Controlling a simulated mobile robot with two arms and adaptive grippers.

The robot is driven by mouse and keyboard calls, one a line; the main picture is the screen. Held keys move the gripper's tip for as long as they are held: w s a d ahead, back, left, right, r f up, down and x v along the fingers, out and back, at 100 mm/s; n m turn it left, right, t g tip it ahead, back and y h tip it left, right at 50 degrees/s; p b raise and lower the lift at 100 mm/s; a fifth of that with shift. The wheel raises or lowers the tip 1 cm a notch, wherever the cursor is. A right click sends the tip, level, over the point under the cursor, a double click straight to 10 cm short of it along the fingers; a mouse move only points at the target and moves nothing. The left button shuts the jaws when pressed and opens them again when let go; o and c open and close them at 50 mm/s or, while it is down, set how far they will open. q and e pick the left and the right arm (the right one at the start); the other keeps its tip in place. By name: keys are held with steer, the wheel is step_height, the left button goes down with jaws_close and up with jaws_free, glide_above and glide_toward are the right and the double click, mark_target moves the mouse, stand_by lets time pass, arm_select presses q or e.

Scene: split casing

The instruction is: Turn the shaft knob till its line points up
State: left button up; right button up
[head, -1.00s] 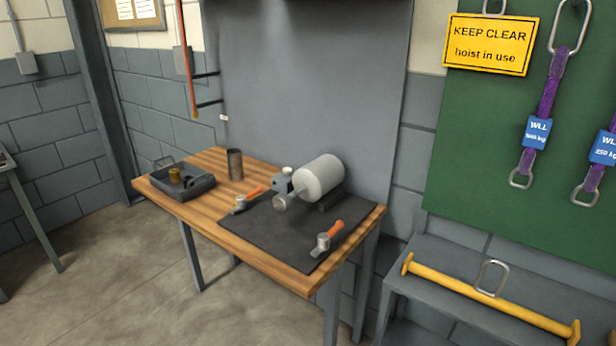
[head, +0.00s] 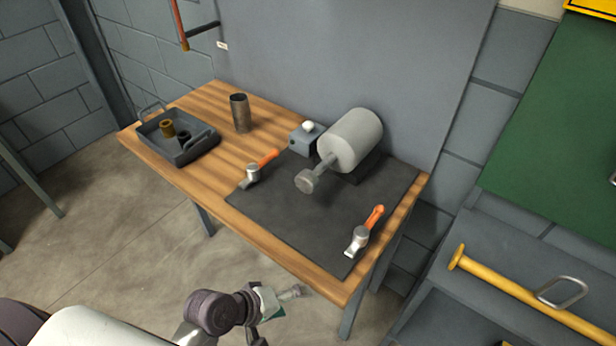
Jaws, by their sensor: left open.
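The shaft knob (head: 306,181) is a grey disc on the end of a short shaft (head: 325,164). The shaft comes out of a light grey cylindrical casing (head: 352,138) on the dark mat (head: 290,215). The knob faces forward and left; I cannot make out its line from here. My left gripper (head: 292,293) is low in front of the table, over the floor, open and apart from the knob. My right gripper is not in view.
A grey box with a white ball top (head: 303,140) stands beside the casing. A metal cup (head: 240,114) and a tray (head: 196,152) with small parts stand at the left.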

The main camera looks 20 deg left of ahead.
mark_target(303, 185)
arm_select(q)
steer(key=w+r+n+t, duration=0.2)
steer(key=r+n, duration=0.1)
steer(key=n, duration=0.2)
steer(key=w+a+r+n+t+h, duration=0.1)
steer(key=w+r+n+t, duration=0.1)
steer(key=w+r+n, duration=0.1)
steer(key=w+a+r+n+t+h, duration=0.1)
steer(key=w+r+n+t, duration=0.2)
steer(key=r+n, duration=0.2)
steer(key=shift+w+a+n, duration=0.1)
steer(key=shift+w+n, duration=0.05)
steer(key=shift+n, duration=0.5)
steer(key=shift+w+a+n, duration=0.1)
steer(key=shift+n, duration=0.55)
steer(key=w+a+r+n+t+y, duration=0.1)
steer(key=w+a+n+t+y, duration=0.25)
steer(key=a+n, duration=0.45)
steer(key=w+d, duration=0.2)
steer(key=w, duration=0.1)
steer(key=w+d+n+p, duration=0.1)
steer(key=w+d, duration=0.1)
steer(key=w, duration=0.2)
steer(key=w+d+n+h+p, duration=0.1)
steer(key=w+d, duration=0.1)
steer(key=w, duration=0.2)
steer(key=shift+w+r, duration=0.15)
steer(key=shift+r, duration=0.05)
steer(key=shift+p+x, duration=0.3)
steer(key=shift+x, duration=0.5)
